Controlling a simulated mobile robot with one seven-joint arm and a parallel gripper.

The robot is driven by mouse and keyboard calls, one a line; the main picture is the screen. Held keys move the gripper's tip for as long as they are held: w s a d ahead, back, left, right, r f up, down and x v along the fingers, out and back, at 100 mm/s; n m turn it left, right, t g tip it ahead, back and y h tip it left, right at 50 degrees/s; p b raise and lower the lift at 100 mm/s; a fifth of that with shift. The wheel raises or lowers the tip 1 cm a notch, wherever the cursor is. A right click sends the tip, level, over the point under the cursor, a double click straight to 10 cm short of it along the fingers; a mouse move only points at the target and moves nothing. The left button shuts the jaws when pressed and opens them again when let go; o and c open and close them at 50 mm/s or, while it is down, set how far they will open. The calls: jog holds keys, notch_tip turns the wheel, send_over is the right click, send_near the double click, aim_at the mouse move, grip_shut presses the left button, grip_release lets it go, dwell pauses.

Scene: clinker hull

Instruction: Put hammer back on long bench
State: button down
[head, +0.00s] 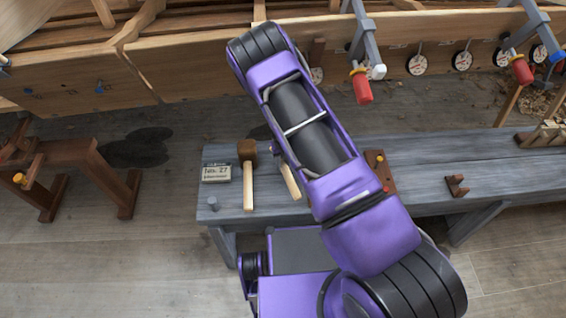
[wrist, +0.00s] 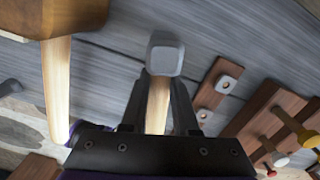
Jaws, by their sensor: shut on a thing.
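The hammer has a grey metal head (wrist: 165,55) and a pale wooden handle (wrist: 157,108). In the wrist view my gripper (wrist: 160,97) is shut around the handle, just below the head. In the head view, part of the pale handle (head: 290,181) shows beside my arm, which hides the hammer's head and my gripper. The long bench (head: 325,200) has a grey plank top, also seen in the wrist view (wrist: 112,75). The hammer is over the bench top; I cannot tell whether it touches it.
A brown-headed mallet (head: 248,172) lies left of the hammer, close by in the wrist view (wrist: 57,85). A date block (head: 216,173) is further left. A brown rack (head: 379,172) and small brown holder (head: 456,186) stand right. Bench top between these two is clear.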

jog(key=shift+w+f, duration=0.1)
jog(key=shift+f, duration=0.15)
jog(key=c, duration=0.6)
grip_release()
jog(key=shift+f, duration=0.1)
notch_tip(320, 180, up, 8)
jog(key=p, duration=0.6)
